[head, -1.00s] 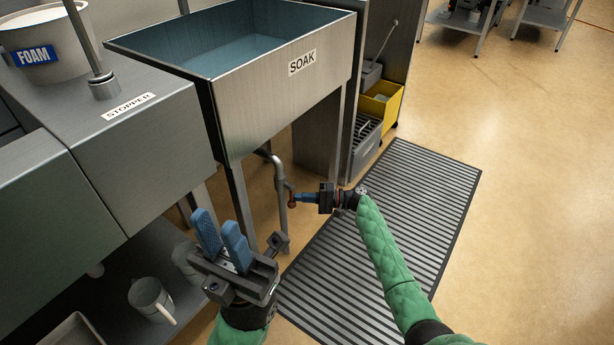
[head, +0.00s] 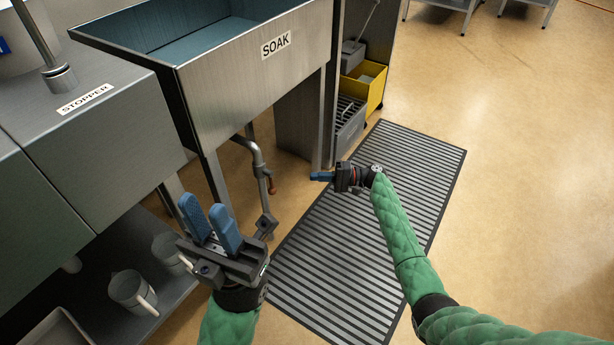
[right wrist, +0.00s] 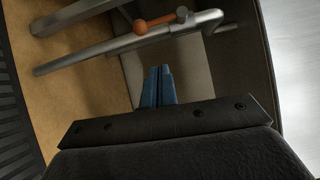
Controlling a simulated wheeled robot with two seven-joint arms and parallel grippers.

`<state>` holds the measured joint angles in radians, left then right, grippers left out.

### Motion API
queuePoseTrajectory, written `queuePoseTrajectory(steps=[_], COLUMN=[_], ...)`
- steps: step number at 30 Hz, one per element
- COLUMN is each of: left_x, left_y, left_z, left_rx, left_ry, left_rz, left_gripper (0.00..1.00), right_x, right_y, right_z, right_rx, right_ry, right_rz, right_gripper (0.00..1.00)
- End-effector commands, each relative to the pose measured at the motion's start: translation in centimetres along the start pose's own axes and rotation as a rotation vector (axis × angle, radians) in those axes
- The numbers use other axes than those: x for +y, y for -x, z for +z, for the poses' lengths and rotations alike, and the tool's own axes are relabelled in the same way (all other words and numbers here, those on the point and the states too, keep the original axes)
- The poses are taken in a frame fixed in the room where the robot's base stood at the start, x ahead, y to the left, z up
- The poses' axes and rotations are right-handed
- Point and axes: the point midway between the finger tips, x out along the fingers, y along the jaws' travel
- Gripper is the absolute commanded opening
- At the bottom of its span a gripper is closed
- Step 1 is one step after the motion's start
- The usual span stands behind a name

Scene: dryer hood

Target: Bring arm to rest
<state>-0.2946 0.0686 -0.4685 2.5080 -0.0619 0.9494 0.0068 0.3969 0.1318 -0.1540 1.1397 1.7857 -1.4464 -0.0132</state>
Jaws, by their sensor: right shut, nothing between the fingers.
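My left gripper (head: 210,220) has two blue fingers pointing up with a visible gap between them, and it holds nothing. It is below and in front of the soak sink. My right gripper (head: 314,176) is over the striped mat, right of the sink's drain pipe (head: 258,163). In the right wrist view, its blue fingers (right wrist: 158,78) are together with nothing between them. The orange-red valve handle (head: 271,186) on the pipe is apart from these fingers. It also shows in the right wrist view (right wrist: 155,24), beyond the fingertips.
The sink marked SOAK (head: 240,85) and the counter marked STOPPER (head: 110,125) stand at the left. A lower shelf holds pitchers (head: 130,290). A yellow bin (head: 365,88) stands beyond the sink. The striped mat (head: 350,240) and the floor at right (head: 530,170) are clear.

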Motion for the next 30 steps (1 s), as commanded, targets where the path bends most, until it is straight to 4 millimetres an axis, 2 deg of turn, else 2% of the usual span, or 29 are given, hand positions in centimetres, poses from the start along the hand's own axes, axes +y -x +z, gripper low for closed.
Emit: queuePoseTrajectory(steps=[6, 22, 26, 30], left_x=[0.0, 0.1, 0.1, 0.1], left_y=[-0.1, -0.3, -0.3, -0.3], left_z=[0.0, 0.2, 0.2, 0.2], left_rx=[0.002, 0.007, 0.008, 0.008], left_ry=[-0.002, 0.001, 0.0, 0.0], left_rz=[-0.005, -0.004, -0.005, -0.006], left_gripper=[0.26, 0.26, 0.26, 0.26], right_x=[0.0, 0.0, 0.0, 1.1], right_y=[0.9, 0.9, 1.0, 1.7], right_z=[0.0, -0.2, -1.8, -5.3], right_rx=[0.0, 0.011, 0.096, 0.284], right_ry=[0.0, -0.001, -0.002, 0.013], right_rz=[0.0, 0.0, 0.002, 0.067], right_gripper=[0.0, 0.0, 0.0, 0.0])
